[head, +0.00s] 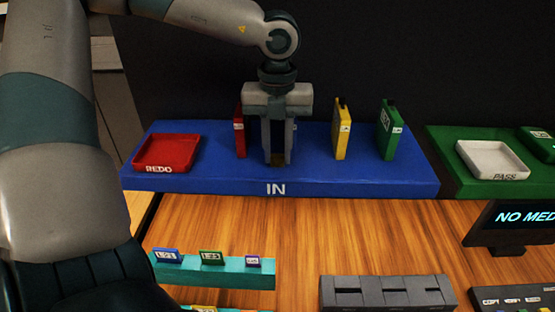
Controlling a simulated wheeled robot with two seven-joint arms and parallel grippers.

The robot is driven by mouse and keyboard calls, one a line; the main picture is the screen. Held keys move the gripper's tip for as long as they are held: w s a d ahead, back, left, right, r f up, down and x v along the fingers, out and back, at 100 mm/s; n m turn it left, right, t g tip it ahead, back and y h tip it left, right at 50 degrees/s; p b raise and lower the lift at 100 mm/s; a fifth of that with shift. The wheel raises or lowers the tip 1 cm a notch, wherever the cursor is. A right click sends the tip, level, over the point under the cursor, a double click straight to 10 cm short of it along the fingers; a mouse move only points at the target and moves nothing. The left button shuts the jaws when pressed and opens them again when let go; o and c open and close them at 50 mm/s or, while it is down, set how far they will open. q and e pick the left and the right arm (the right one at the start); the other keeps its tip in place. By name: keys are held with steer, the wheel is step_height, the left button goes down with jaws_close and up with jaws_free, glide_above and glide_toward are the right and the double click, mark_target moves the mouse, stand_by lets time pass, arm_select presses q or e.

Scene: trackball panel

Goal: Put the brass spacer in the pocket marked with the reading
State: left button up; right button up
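My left gripper (279,157) points down over the blue IN tray (370,184), between a red upright case (239,131) and a yellow one (341,130). Its fingers stand a little apart. A small brownish patch shows low between them; I cannot tell whether it is a held object or something behind. I cannot pick out the brass spacer for certain, nor a pocket marked with a reading. A grey block with several slots (388,309) lies at the lower right; no marking on it is readable. My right gripper is not in view.
A green upright case (388,130) stands on the blue tray, with a red REDO dish (167,152) at its left. A white PASS dish (492,159) sits on a green tray. A display (514,218) reads "NO MED". A teal rack (213,275) holds labelled tabs. The wooden middle is clear.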

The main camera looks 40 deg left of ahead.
mark_target(278, 155)
arm_select(q)
jaws_close()
steer(key=shift+r, duration=0.15)
steer(key=shift+w+r+b, duration=0.1)
steer(key=shift+r+b, duration=0.25)
steer(key=shift+r, duration=0.2)
step_height(278, 155, up, 17)
steer(key=b, duration=0.4)
steer(key=shift+f+b, duration=0.15)
steer(key=shift+b, duration=0.2)
